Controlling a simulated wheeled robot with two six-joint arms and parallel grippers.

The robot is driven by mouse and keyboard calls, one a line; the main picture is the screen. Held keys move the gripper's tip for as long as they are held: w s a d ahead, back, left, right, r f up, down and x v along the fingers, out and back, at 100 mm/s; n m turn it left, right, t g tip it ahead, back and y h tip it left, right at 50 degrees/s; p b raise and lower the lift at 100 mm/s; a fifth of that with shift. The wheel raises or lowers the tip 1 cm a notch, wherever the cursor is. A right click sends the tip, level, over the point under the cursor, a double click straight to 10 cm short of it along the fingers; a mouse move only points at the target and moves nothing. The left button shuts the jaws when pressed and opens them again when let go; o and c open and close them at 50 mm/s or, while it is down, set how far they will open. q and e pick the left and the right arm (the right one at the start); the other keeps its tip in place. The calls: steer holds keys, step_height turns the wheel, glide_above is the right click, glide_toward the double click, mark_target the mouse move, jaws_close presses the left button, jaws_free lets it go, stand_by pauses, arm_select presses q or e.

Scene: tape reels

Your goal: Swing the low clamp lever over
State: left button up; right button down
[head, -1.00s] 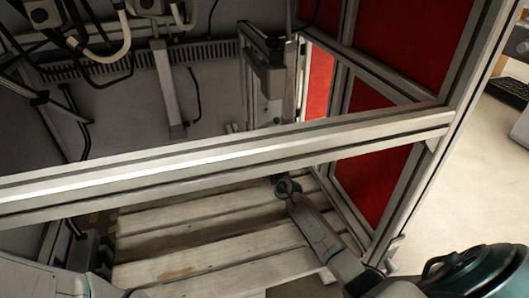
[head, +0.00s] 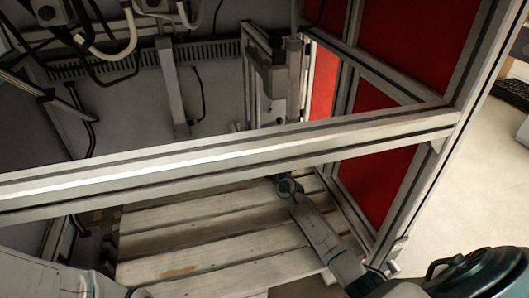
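I cannot clearly pick out the low clamp lever in the head view. A small grey fitting (head: 397,247) sticks out at the foot of the right frame post, but I cannot tell whether it is the lever. My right arm reaches from the lower right in under the aluminium crossbar (head: 230,165), over the pallet. Its dark joint (head: 289,187) is just below the bar, and no fingers can be made out there. My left arm shows only as a pale link at the bottom left, and its gripper is out of view.
A slatted wooden pallet (head: 200,252) lies below the crossbar. Red panels (head: 380,185) in aluminium framing close the right side. Cables and pale hoses (head: 105,52) hang at the upper left. Grey upright posts (head: 169,90) stand behind the bar. Open floor (head: 480,170) lies outside on the right.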

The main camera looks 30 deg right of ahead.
steer(key=shift+r, duration=0.15)
steer(key=c, duration=1.1)
jaws_free()
steer(key=shift+c, duration=0.2)
steer(key=shift+s, duration=0.1)
steer(key=shift+s, duration=0.35)
steer(key=s, duration=0.2)
steer(key=s+p, duration=0.1)
steer(key=s, duration=0.2)
steer(key=s+a+f+p, duration=0.1)
steer(key=s, duration=0.2)
steer(key=shift+s, duration=0.9)
